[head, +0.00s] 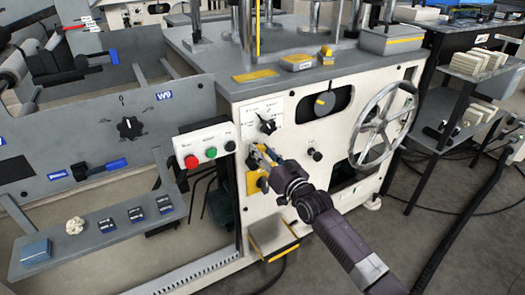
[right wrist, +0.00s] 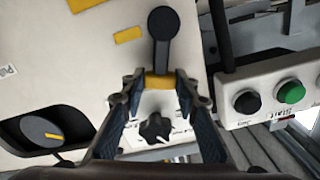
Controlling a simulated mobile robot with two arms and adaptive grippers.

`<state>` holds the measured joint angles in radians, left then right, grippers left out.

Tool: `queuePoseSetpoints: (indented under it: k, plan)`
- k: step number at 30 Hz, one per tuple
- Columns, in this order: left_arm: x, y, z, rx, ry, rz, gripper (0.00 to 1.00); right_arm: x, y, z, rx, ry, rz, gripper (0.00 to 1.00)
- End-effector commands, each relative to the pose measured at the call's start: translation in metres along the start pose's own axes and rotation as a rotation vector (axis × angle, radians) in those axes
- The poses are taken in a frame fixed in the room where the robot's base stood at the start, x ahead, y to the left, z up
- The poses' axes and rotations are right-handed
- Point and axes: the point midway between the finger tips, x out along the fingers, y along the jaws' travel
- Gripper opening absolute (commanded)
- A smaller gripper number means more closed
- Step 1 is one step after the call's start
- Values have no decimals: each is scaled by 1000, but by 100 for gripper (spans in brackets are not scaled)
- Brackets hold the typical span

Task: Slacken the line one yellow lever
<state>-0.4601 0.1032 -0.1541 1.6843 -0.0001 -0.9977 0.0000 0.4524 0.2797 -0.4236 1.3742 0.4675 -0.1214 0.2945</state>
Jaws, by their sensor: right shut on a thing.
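My right gripper (head: 264,157) reaches the front of the cream machine (head: 340,135) in the head view, below the black rotary switch. In the right wrist view, my right gripper (right wrist: 159,82) has its fingers on both sides of a dark lever (right wrist: 162,50) with a yellow band and a round black end. It is shut on this lever at the band. In the head view the gripper hides most of the lever; a yellow plate (head: 256,182) shows just below. My left gripper is not in view.
A button box (head: 205,152) with red, green and black buttons is close left of the gripper. The black rotary switch (right wrist: 155,130) is close by in the wrist view. A spoked handwheel (head: 382,125) and a small black knob (head: 316,155) are to the right.

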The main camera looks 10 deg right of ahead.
Motion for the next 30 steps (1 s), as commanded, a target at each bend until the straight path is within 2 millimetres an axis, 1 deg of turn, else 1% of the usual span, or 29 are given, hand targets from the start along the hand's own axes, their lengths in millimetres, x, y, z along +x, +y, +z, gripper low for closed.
queuePoseSetpoints:
  k: [1,6,7,12,20,23,26,30]
  plan:
    - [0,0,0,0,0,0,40,0,0,3,1,-4,0,0]
    - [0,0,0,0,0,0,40,0,0,3,2,-5,0,0]
    - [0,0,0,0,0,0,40,0,0,3,2,-5,0,29]
    - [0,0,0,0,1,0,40,0,0,2,2,-4,0,46]
    - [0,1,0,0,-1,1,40,0,0,1,2,-2,0,46]
    - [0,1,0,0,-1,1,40,-4,1,2,2,-2,1,46]
    - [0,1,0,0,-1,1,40,-14,1,2,3,-3,1,46]
    - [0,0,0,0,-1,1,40,-38,1,3,2,-4,1,46]
